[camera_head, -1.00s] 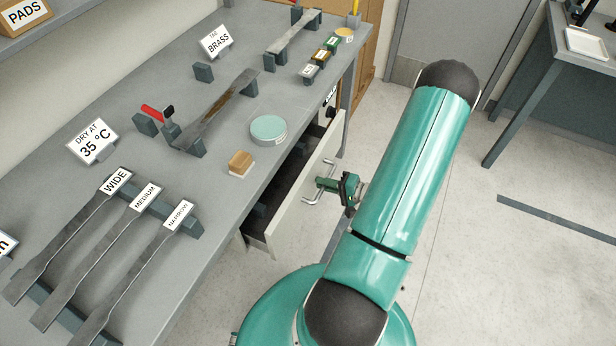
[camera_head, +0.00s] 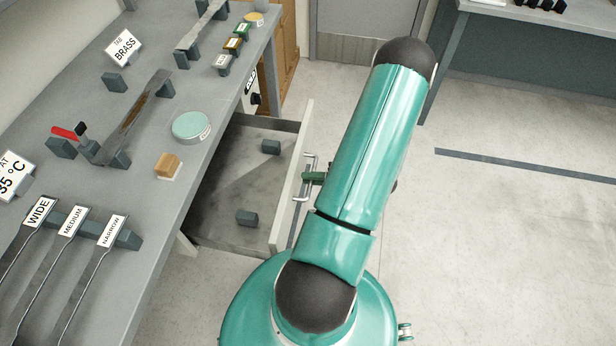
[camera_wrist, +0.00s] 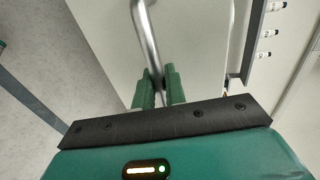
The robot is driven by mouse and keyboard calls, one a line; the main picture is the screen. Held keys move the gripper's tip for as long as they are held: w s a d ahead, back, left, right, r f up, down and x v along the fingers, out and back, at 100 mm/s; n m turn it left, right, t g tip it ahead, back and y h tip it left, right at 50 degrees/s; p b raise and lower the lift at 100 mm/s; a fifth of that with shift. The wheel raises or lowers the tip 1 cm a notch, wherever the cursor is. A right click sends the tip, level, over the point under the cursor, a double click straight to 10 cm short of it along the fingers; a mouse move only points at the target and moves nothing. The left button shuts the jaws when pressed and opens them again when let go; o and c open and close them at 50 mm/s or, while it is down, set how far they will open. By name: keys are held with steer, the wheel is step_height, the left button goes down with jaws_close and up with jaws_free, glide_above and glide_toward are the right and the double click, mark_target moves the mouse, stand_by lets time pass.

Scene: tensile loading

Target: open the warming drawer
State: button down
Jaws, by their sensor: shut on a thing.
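The warming drawer (camera_head: 230,195) is pulled well out from under the grey bench in the head view. Its inside shows two small dark blocks, (camera_head: 271,147) one towards the back and one nearer the front. The silver bar handle (camera_head: 309,165) is on the drawer's pale front panel. My gripper (camera_head: 313,179) is at the handle, partly hidden behind my arm. In the wrist view the two green fingers (camera_wrist: 158,88) are closed around the handle bar (camera_wrist: 148,45), with the pale drawer front (camera_wrist: 195,50) beyond them.
The grey bench (camera_head: 150,190) carries a round teal-lidded dish (camera_head: 191,126), a wooden block (camera_head: 168,166) and metal strips on stands. A second table (camera_head: 540,60) stands at the upper right. The floor (camera_head: 490,240) to the right is clear.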

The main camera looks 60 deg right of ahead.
steer(key=shift+s, duration=0.1)
steer(key=c, duration=1.6)
jaws_free()
steer(key=shift+o, duration=0.2)
steer(key=v, duration=1.3)
steer(key=shift+s+d, duration=0.2)
